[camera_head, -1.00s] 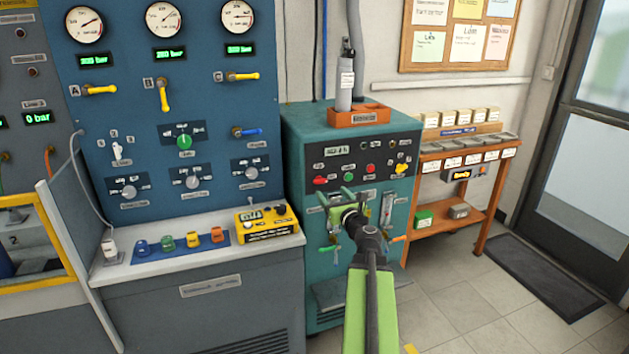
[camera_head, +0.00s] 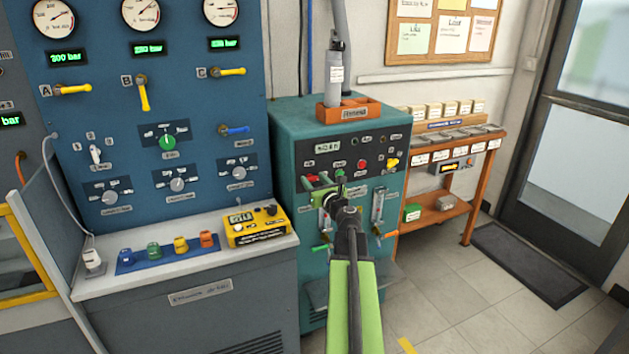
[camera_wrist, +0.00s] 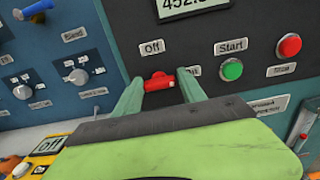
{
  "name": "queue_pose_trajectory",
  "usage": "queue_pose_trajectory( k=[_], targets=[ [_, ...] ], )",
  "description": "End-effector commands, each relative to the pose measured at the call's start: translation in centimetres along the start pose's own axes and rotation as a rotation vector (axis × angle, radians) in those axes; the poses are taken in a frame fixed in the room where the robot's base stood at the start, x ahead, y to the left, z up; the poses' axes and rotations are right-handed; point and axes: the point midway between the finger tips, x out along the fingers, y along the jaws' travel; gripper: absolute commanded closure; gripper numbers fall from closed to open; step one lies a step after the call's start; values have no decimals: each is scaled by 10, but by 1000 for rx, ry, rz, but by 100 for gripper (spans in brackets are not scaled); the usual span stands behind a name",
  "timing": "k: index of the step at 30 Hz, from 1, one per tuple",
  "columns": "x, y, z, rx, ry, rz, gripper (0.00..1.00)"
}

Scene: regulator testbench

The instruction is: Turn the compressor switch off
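The compressor switch (camera_wrist: 159,82) is a small red handle on the dark panel of the teal cabinet. In the wrist view it lies roughly level, below the "Off" label and left of a partly covered label. It also shows small in the head view (camera_head: 311,178). My gripper (camera_wrist: 157,90) is open, with its two green fingers apart on the left and right of the switch. I cannot tell whether a finger touches it. In the head view my gripper (camera_head: 327,186) is in front of the panel's lower left part.
A green start button (camera_wrist: 232,69) and a red stop button (camera_wrist: 289,46) are right of my fingers. A yellow meter (camera_head: 255,225) sits on the bench to the left. Valves and flow tubes (camera_head: 378,206) are below the panel.

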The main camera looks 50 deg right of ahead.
Motion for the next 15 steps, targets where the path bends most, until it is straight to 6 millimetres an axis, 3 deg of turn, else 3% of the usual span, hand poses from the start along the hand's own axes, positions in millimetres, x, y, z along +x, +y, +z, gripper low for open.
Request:
queue_pose_trajectory(
  k=[1,8,9,15],
  targets=[
    [0,-1,0,0,0,-3,65],
    [1,1,0,0,0,-3,95],
    [8,-6,0,0,0,2,93],
    [1,0,0,-22,0,-4,95]
  ],
)
